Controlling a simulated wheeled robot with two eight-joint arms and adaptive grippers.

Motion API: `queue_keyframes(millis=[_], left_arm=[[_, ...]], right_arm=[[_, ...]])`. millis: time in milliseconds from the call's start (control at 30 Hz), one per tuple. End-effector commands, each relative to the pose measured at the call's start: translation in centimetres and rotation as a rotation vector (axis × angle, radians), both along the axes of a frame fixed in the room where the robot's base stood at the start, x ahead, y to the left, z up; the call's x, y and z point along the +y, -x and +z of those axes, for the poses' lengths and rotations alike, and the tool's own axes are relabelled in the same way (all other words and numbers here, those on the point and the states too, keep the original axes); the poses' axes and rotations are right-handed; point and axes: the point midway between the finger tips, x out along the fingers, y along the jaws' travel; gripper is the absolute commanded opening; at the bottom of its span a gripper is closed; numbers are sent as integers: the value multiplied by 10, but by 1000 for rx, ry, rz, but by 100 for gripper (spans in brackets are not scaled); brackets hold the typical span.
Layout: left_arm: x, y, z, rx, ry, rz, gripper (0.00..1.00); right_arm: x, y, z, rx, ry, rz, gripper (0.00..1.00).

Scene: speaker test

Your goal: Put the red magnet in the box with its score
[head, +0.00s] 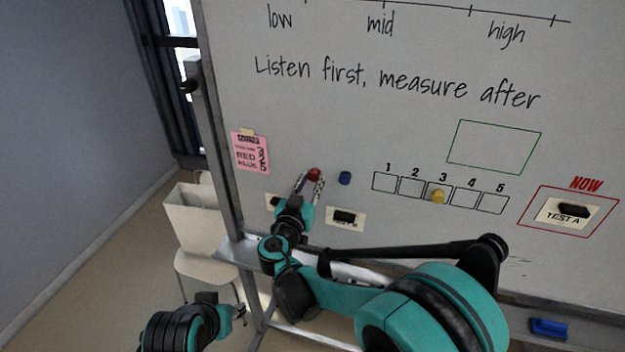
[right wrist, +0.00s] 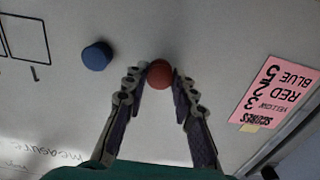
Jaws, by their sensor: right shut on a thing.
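The red magnet (head: 313,174) is on or close against the whiteboard, between the fingertips of my right gripper (head: 309,181). In the right wrist view the red magnet (right wrist: 159,74) sits between both fingertips (right wrist: 161,86). The row of score boxes (head: 411,187), numbered 1 to 5, is to the right of it. The yellow magnet (head: 438,196) is in box 3; box 2 looks empty. The pink score note (head: 250,153) seems to read yellow 3, red 2, blue 5. My left gripper (head: 240,312) is low at the left, away from the board; its fingers are unclear.
The blue magnet (head: 345,178) is on the board just right of the red one. Cards with dark clips hang below (head: 345,219) and in the red NOW frame (head: 567,213). A blue eraser (head: 549,328) lies on the tray.

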Motion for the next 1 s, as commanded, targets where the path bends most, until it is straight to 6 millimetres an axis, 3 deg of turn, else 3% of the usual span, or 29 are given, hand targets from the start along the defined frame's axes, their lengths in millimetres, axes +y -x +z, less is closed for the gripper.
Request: queue_keyframes(millis=[1000], left_arm=[[0,0,-5,0,0,0,40]], right_arm=[[10,31,0,0,0,1,5]])
